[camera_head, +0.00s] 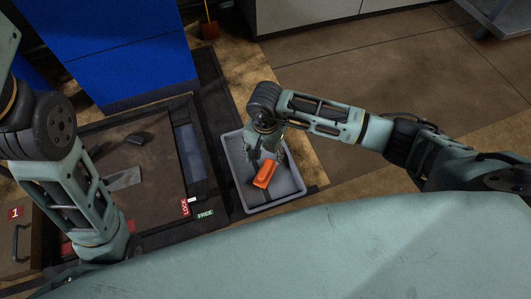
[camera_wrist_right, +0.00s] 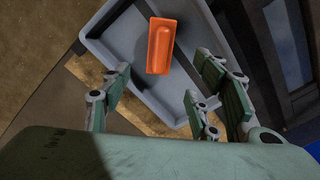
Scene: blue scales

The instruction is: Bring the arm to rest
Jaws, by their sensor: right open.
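My right gripper (camera_head: 266,149) is above the grey tray (camera_head: 236,199) in the head view. In the right wrist view its fingers (camera_wrist_right: 160,92) are spread apart with nothing between them. An orange block (camera_head: 265,174) lies in the tray, close to the gripper in the head view. It also shows in the right wrist view (camera_wrist_right: 161,46), beyond the fingertips and apart from them. My left arm comes down at the left of the head view, but its gripper is not visible.
A dark framed panel (camera_head: 150,172) with LOCK and FREE labels lies left of the tray. A drawer (camera_head: 15,247) marked 1 is at the lower left. A blue cabinet (camera_head: 125,50) stands behind. Open floor (camera_head: 400,65) lies to the right.

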